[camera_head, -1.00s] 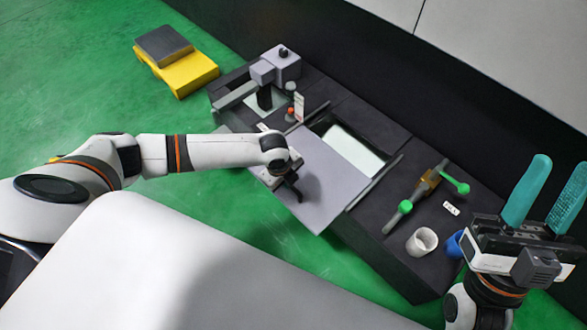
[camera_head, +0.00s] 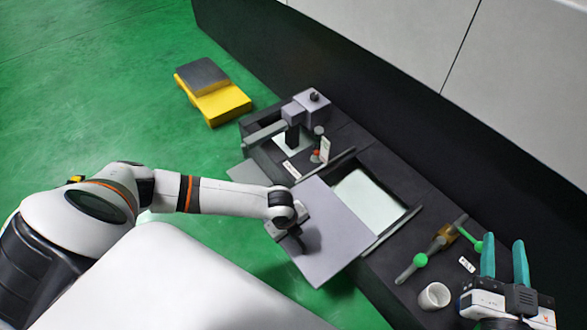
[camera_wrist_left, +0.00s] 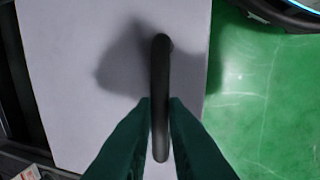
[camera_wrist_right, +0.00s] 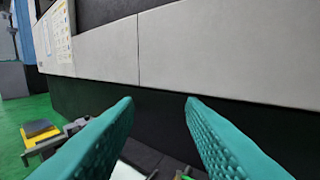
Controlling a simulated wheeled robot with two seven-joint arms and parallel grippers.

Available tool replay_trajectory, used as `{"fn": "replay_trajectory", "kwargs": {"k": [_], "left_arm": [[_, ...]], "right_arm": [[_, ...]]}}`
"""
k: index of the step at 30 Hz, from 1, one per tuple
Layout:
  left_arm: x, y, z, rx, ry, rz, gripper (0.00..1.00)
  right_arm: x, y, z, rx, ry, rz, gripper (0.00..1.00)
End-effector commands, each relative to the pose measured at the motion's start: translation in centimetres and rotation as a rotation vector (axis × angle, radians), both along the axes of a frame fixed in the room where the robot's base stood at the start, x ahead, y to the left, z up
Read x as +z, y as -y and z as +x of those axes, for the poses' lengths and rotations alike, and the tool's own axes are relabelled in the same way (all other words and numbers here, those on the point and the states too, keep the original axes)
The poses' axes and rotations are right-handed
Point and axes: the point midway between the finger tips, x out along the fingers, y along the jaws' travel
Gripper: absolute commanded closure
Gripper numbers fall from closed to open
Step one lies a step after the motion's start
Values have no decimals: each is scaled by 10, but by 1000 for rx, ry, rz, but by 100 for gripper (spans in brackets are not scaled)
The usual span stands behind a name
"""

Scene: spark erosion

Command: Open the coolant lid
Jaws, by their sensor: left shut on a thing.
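The coolant lid (camera_head: 335,240) is a flat grey panel. It is slid part-way off a pale rectangular opening (camera_head: 370,200) and overhangs the bench's front edge. My left gripper (camera_head: 294,232) is at the lid's outer end, shut on its dark bar handle. In the left wrist view the handle (camera_wrist_left: 160,75) stands between the fingertips (camera_wrist_left: 160,112), above the lid (camera_wrist_left: 75,70). My right gripper (camera_head: 503,262) is at the lower right, away from the lid, its teal fingers up. In the right wrist view its fingers (camera_wrist_right: 160,110) are apart with nothing between.
Dark rails (camera_head: 392,232) flank the opening. A white cup (camera_head: 434,296) and a green-ended valve (camera_head: 420,260) are on the bench's right part. A grey machine head (camera_head: 306,108) stands at the left end. A yellow and grey block (camera_head: 213,92) lies on the green floor.

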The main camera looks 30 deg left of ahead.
Motion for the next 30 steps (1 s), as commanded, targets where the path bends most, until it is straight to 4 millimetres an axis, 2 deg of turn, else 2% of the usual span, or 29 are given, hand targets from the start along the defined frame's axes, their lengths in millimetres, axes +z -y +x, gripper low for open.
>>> {"fn": "replay_trajectory", "kwargs": {"k": [6,7,11,22,30], "left_arm": [[-1,-1,-1,0,-3,2,100],[-1,-1,-1,0,-3,2,86],[-1,-1,-1,0,-2,2,66],[3,0,0,0,-1,0,66],[30,-2,-5,0,0,0,66]], "right_arm": [[0,0,0,0,1,0,64],[0,0,0,0,1,0,64],[0,0,0,0,2,0,64],[0,0,0,0,-9,-2,64],[-39,10,-10,-18,-270,-68,64]]}}
